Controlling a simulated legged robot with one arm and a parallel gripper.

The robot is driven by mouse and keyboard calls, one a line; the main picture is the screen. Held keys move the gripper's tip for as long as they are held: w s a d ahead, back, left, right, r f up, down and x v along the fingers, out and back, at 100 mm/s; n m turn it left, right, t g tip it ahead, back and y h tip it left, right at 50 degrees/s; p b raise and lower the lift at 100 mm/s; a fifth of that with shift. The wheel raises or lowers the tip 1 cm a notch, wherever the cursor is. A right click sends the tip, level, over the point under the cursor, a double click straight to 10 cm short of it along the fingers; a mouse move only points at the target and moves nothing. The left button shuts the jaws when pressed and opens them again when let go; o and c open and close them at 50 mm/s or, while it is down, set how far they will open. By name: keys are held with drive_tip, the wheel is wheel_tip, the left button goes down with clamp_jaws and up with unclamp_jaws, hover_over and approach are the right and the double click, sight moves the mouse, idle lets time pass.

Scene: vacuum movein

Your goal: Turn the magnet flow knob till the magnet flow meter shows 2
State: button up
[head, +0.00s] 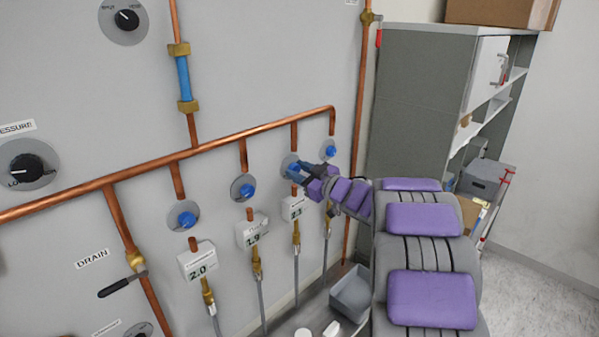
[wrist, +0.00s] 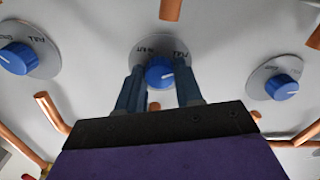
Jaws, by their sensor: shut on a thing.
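A row of several blue knobs runs along the grey wall panel. My gripper (head: 300,169) is at the third knob from the left in the head view and hides most of it. In the wrist view my gripper (wrist: 160,78) has one finger on each side of this blue knob (wrist: 160,72) and is shut on it. The white meter below it (head: 293,208) has a reading too small to read surely. The other meters read about 2.0 (head: 198,264) and 1.9 (head: 253,232). I cannot read which label says magnet.
Neighbouring blue knobs (wrist: 18,58) (wrist: 282,87) sit close on both sides. Copper pipes (head: 215,145) run above and between the knobs. A drain valve (head: 122,284) is lower left. A grey bin (head: 351,292) stands below, and a shelf cabinet (head: 425,100) is at right.

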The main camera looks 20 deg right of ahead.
drive_tip(key=shift+r+m+p, duration=0.2)
drive_tip(key=shift+m+p, duration=0.2)
drive_tip(key=shift+p, duration=0.7)
drive_tip(key=shift+f+m+p, duration=0.1)
drive_tip(key=shift+m+p, duration=0.3)
drive_tip(key=shift+p, duration=0.3)
drive_tip(key=o, duration=1)
drive_tip(key=shift+d+f, duration=0.1)
drive_tip(key=shift+d, duration=0.05)
drive_tip(key=shift+o, duration=0.2)
drive_tip(key=b+v, duration=0.1)
drive_tip(key=v, duration=1.6)
drive_tip(key=shift+b, duration=0.35)
drive_tip(key=shift+d, duration=0.1)
